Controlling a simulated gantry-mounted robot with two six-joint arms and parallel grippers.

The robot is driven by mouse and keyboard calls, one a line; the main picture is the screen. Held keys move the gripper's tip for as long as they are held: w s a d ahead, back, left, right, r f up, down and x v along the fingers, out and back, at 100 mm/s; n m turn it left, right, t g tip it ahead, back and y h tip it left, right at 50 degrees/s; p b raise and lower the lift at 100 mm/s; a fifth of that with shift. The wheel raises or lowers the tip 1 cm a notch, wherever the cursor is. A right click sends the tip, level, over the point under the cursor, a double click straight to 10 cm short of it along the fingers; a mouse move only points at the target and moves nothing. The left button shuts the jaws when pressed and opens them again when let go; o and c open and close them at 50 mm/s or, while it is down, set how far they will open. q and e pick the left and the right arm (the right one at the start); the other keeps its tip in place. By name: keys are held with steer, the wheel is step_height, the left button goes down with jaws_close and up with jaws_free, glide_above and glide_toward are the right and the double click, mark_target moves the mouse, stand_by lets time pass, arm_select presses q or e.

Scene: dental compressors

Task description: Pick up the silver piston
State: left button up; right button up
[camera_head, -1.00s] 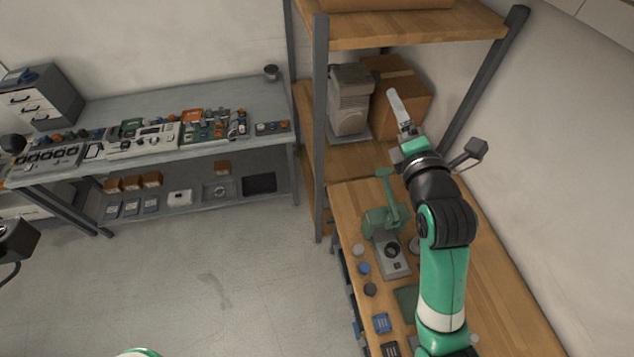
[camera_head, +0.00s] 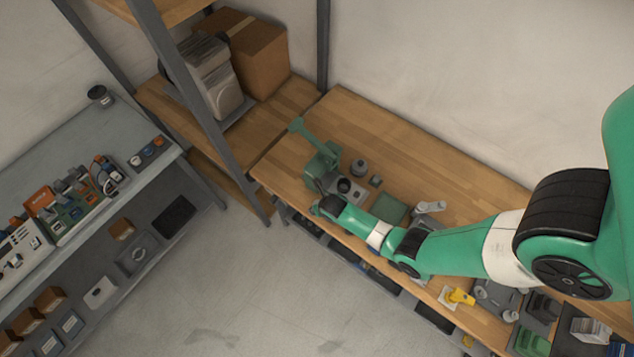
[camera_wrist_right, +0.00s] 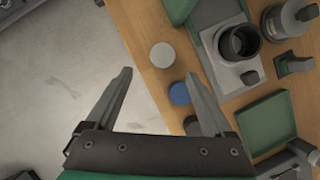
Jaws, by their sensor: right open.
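In the right wrist view a round silver-grey piece (camera_wrist_right: 162,55), which looks like the silver piston seen from above, lies near the wooden bench's edge. My right gripper (camera_wrist_right: 158,75) is open and empty, its two fingers pointing towards that edge. The silver piece shows just beyond the fingertips, in line with the gap between them. A blue round piece (camera_wrist_right: 179,93) shows beside the right-hand finger, inside the gap. In the head view my right arm reaches in from the right and hides the silver piece. My left gripper is not in view.
A grey fixture with a dark round cup (camera_wrist_right: 239,42) stands right of the pieces, near a green press (camera_head: 322,165). A green tray (camera_wrist_right: 268,125) lies nearby. The bench's front edge is close, with open floor beyond. The back of the wooden bench (camera_head: 400,150) is clear.

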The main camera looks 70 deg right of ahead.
steer(key=shift+x, duration=1)
steer(key=b+x, duration=0.2)
steer(key=x, duration=0.1)
steer(key=b+x, duration=0.1)
steer(key=x, duration=0.1)
steer(key=shift+d, duration=0.4)
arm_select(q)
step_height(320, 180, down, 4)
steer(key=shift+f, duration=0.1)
arm_select(e)
steer(key=shift+c, duration=0.4)
jaws_close()
